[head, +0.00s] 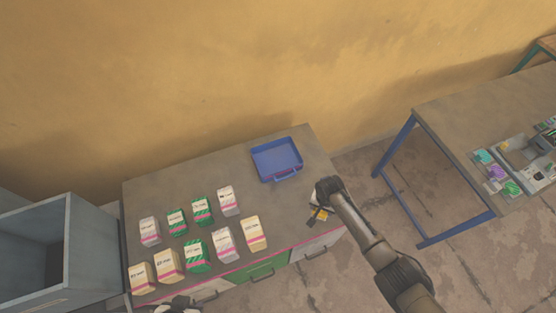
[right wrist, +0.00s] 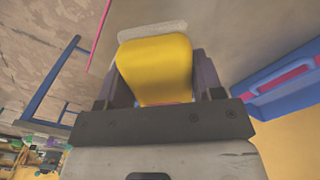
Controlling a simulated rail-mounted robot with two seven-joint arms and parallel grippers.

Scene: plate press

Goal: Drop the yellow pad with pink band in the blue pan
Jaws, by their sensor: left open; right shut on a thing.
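My right gripper (right wrist: 155,75) is shut on a yellow pad (right wrist: 156,66), which sits between its two fingers in the right wrist view. A pale edge shows at the pad's far end and a trace of pink by the gripper body. In the head view, the right gripper (head: 317,212) is partly hidden by its own arm, above the table's right front edge; a bit of yellow shows. The blue pan (head: 262,176) is empty on the table, beyond and left of it; its side (right wrist: 283,82) shows at right in the wrist view. My left gripper (head: 181,303) is open at the bottom edge, partly cut off.
Several white, green and cream packs with labels, such as a cream one (head: 254,231), stand in two rows on the table (head: 285,215), left of the pan. A grey open box (head: 30,250) is at far left. A second table (head: 450,125) with trays stands at right, across a gap.

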